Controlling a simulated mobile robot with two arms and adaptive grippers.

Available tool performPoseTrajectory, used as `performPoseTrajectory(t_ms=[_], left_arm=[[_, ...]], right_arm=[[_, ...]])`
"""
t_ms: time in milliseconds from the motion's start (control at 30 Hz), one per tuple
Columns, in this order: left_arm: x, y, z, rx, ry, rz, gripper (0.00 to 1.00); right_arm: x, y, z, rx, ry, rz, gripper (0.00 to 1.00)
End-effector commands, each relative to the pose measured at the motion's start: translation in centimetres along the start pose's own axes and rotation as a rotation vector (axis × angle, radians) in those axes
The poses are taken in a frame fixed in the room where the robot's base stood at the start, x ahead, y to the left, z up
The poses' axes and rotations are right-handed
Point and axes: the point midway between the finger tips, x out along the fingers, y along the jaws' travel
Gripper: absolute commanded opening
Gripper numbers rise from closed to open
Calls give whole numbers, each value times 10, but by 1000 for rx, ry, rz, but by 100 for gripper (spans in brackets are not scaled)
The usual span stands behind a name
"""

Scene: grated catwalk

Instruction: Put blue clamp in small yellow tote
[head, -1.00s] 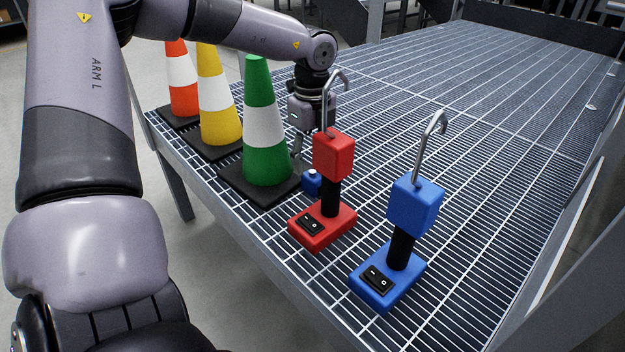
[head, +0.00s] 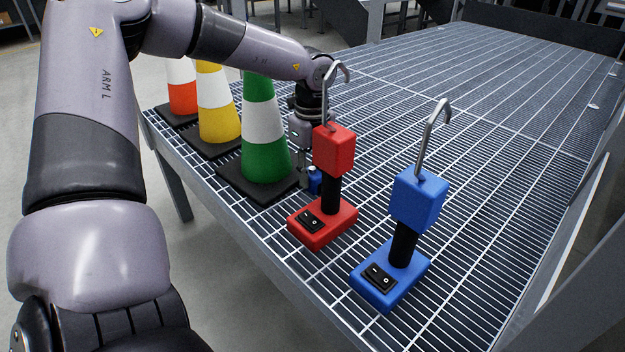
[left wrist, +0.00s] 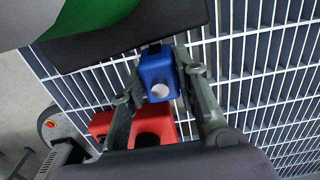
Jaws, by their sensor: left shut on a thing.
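A small blue object (head: 314,180), which may be the blue clamp, is at the grated deck between the green cone and the red hooked device. The left wrist view shows it as a blue block (left wrist: 157,76) with a pale round spot, between my fingers. My left gripper (head: 308,176) points down and is shut on it; the red device partly hides the grip. I cannot tell whether it touches the grating. A larger blue device (head: 403,240) with a hook and a switch stands upright at the front right. No yellow tote shows. My right gripper is not in view.
A red hooked device (head: 325,228) stands close in front of my left gripper. A green cone (head: 262,150), a yellow cone (head: 216,120) and a red cone (head: 182,98) stand along the left edge. The grated deck (head: 480,110) is clear behind and to the right.

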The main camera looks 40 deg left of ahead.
Motion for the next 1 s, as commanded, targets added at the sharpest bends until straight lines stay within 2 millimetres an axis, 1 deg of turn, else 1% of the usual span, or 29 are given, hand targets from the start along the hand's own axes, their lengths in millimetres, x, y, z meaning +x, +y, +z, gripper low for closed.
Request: performPoseTrajectory(t_ms=[33, 333, 667, 767, 867, 933, 1000], left_arm=[[0, 0, 0, 0, 0, 0, 21], [0, 0, 0, 0, 0, 0, 1], [-3, 0, 0, 0, -1, -1, 0], [-11, -1, 0, 0, -1, -2, 0], [-25, -1, 0, 0, -3, -4, 0], [-39, -1, 0, 0, -2, -4, 0], [-57, -2, 0, 0, -3, -6, 0]], right_arm=[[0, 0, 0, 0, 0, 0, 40], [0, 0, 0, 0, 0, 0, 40], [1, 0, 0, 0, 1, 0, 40], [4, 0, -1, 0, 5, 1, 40], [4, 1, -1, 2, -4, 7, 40], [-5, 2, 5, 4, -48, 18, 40], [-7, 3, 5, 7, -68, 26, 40]])
